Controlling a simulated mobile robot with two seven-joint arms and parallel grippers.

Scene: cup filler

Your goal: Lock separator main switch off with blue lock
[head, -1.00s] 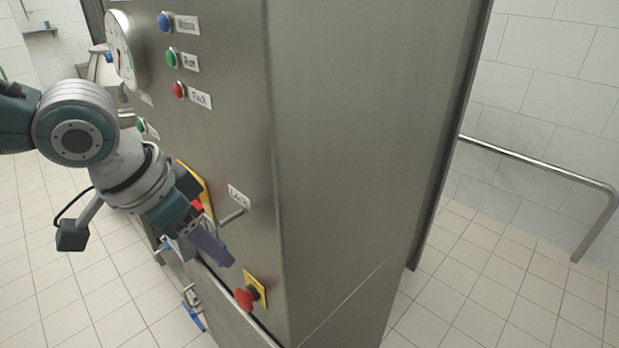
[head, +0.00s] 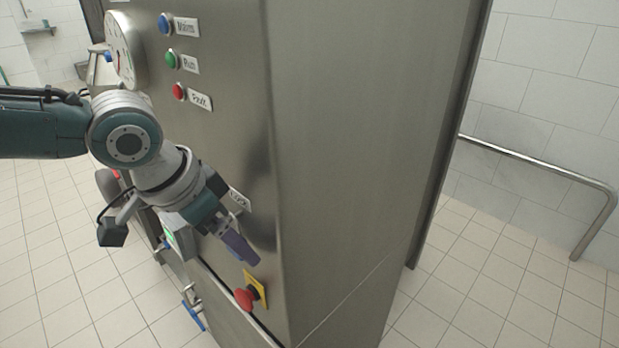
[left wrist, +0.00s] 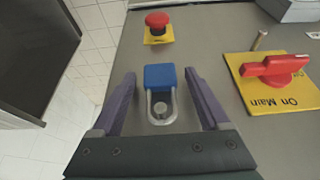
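The blue lock (left wrist: 160,77) hangs in the left wrist view with its metal shackle around a round peg (left wrist: 160,109) on the steel cabinet front. My left gripper (head: 243,250) is at the cabinet front near its right edge. Its two purple fingers stand open on either side of the lock, with a visible gap to each side. The main switch (left wrist: 275,70) is a red handle on a yellow plate, right of the gripper in the left wrist view. The plate's visible lettering reads "On" and "Main". My arm hides the switch in the head view. My right gripper is not in view.
A red emergency button (head: 245,297) on a yellow plate sits below the gripper. Blue, green and red indicator buttons and a round gauge (head: 124,48) are higher up. A metal rail (head: 540,165) runs along the wall at right. Tiled floor lies left of the cabinet.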

